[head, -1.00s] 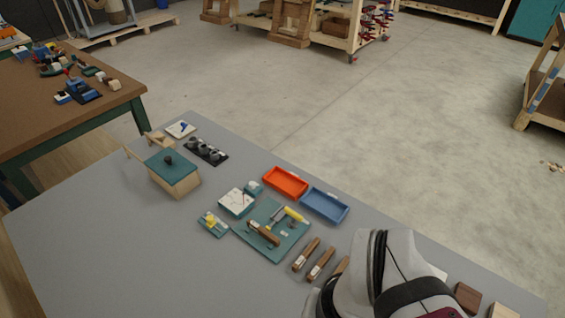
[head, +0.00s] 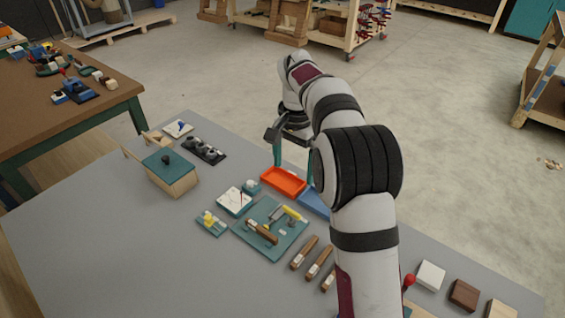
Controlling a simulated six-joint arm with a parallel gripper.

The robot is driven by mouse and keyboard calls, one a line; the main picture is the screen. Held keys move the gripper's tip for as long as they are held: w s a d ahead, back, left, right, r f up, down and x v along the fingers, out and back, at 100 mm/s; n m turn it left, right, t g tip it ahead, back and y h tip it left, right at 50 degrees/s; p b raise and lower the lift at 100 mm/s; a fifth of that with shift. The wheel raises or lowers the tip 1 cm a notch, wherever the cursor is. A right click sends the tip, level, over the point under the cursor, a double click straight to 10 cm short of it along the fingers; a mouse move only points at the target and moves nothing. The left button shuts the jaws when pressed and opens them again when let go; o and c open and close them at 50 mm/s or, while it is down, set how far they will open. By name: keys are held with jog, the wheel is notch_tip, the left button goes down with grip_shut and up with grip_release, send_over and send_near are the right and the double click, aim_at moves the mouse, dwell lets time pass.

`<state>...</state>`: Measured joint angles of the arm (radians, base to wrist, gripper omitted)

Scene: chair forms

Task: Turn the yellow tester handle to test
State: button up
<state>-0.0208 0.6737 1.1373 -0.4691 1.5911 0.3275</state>
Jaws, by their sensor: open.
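A small teal plate (head: 217,227) with a yellow piece (head: 209,218) on it lies on the grey table; this looks like the tester with its yellow handle. The handle's exact angle and any markings are too small to read. My gripper (head: 293,165) is open, with teal fingers pointing down above the orange and blue trays. It is well behind and to the right of the yellow piece and touches nothing that I can see. My arm hides part of the blue tray.
A teal mat (head: 268,249) holds a yellow-handled tool (head: 292,213) and a wooden-handled one. The orange tray (head: 283,184) and blue tray (head: 313,203) lie behind it. A wooden box with teal lid (head: 170,162) stands left. Table front left is clear.

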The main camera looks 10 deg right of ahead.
aim_at(292, 210)
jog(key=f, duration=1.6)
jog(key=shift+w+f, duration=0.1)
jog(key=shift+w, duration=0.25)
jog(key=shift+c, duration=0.2)
jog(key=c, duration=1.3)
jog(key=shift+o, duration=0.2)
